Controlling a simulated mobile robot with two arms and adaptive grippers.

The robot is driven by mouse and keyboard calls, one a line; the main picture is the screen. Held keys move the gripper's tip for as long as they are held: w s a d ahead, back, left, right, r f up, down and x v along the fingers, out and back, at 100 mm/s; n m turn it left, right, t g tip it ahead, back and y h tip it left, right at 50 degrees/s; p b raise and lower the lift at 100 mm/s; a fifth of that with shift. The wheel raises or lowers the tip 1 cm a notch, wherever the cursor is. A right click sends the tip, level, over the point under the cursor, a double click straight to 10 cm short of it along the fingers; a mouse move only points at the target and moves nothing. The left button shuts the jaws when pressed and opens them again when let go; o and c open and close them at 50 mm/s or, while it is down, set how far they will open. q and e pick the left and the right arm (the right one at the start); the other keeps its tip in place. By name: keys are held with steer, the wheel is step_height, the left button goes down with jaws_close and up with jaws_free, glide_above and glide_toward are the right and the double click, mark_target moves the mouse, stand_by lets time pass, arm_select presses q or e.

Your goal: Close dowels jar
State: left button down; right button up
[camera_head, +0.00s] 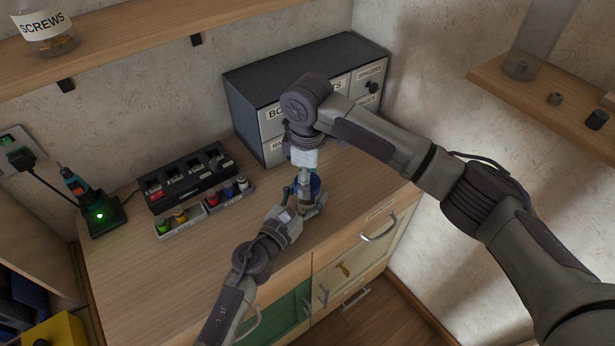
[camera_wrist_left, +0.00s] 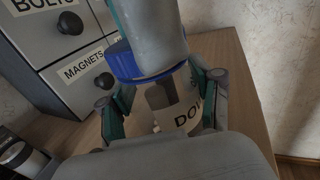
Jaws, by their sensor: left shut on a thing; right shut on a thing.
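The dowels jar stands on the wooden worktop near its right end. In the left wrist view it is a clear jar (camera_wrist_left: 188,118) with a white label, partly reading "DOW". Its blue lid (camera_wrist_left: 138,64) is at the top of the jar; the lid also shows in the head view (camera_head: 316,184). I cannot tell whether the lid is fully seated. My left gripper (camera_head: 308,206) is shut on the jar body, one finger on each side. My right gripper (camera_head: 304,178) reaches down from above and is shut on the lid, hiding part of it.
A grey drawer cabinet (camera_head: 262,84) stands close behind the jar. A black charger rack (camera_head: 190,180), small bins with coloured items (camera_head: 205,208) and a green-lit charger (camera_head: 100,215) are to the left. The worktop's front left area is clear. A shelf (camera_head: 545,95) is at right.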

steer(key=o, duration=1.4)
steer(key=shift+c, duration=0.2)
steer(key=shift+r, duration=0.1)
step_height(320, 180, up, 12)
arm_select(q)
steer(key=shift+c, duration=0.7)
jaws_free()
steer(key=v, duration=1.2)
steer(key=shift+s, duration=0.1)
